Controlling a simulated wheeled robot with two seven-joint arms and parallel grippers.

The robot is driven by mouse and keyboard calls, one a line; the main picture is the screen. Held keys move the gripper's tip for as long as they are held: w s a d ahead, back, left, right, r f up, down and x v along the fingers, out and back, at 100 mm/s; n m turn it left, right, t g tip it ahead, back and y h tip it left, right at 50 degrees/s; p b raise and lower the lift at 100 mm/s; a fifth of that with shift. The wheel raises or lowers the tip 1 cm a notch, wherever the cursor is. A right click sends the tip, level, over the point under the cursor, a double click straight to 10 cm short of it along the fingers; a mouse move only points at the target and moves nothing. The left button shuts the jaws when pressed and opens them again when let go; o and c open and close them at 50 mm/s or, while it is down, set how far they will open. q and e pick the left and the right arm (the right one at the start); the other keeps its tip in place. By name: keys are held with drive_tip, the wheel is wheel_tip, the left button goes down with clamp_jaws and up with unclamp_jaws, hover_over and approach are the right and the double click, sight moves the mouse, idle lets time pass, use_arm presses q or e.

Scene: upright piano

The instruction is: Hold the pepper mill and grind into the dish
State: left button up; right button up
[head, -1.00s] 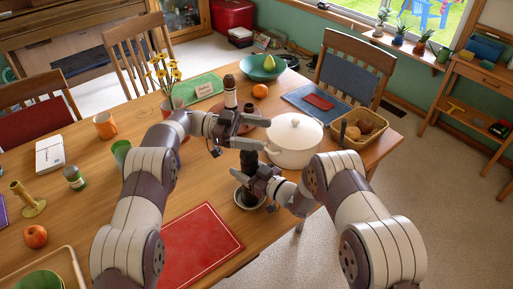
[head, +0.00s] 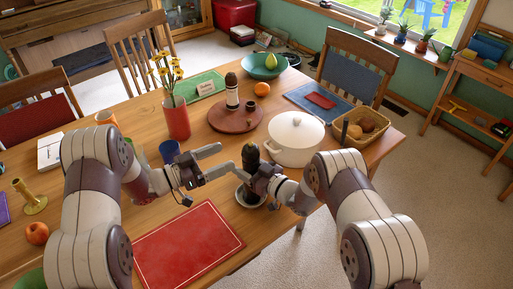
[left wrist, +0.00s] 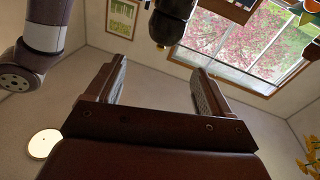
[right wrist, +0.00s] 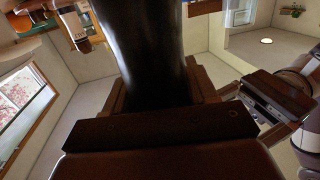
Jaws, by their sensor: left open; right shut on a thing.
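The dark pepper mill (head: 251,158) stands upright above the small pale dish (head: 240,198) near the table's front edge. My right gripper (head: 253,182) is shut around its lower body. The mill (right wrist: 145,45) fills the upper middle of the right wrist view between the fingers. My left gripper (head: 227,157) is open and empty, just left of the mill's upper part and apart from it. In the left wrist view, the mill's dark end (left wrist: 172,22) shows beyond the open fingers (left wrist: 160,80). The dish's inside is mostly hidden by the mill and right gripper.
A white lidded pot (head: 296,138) stands close right of the mill. A round brown board (head: 232,119) with a bottle (head: 232,88) lies behind. A blue cup (head: 169,151) and red vase (head: 177,120) are left. A red placemat (head: 188,245) lies in front.

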sight(256, 149)
use_arm(q)
drive_tip(key=shift+m+t+y, duration=0.4)
drive_tip(key=shift+m+y, duration=0.1)
drive_tip(key=shift+y, duration=0.1)
drive_tip(key=x, duration=0.4)
drive_tip(key=f+x, duration=0.1)
drive_tip(key=x, duration=0.2)
drive_tip(key=f+x, duration=0.1)
drive_tip(key=x, duration=0.3)
drive_tip(key=shift+d, duration=0.45)
drive_tip(key=shift+c, duration=0.4)
drive_tip(key=c, duration=0.9)
drive_tip(key=shift+g, duration=0.3)
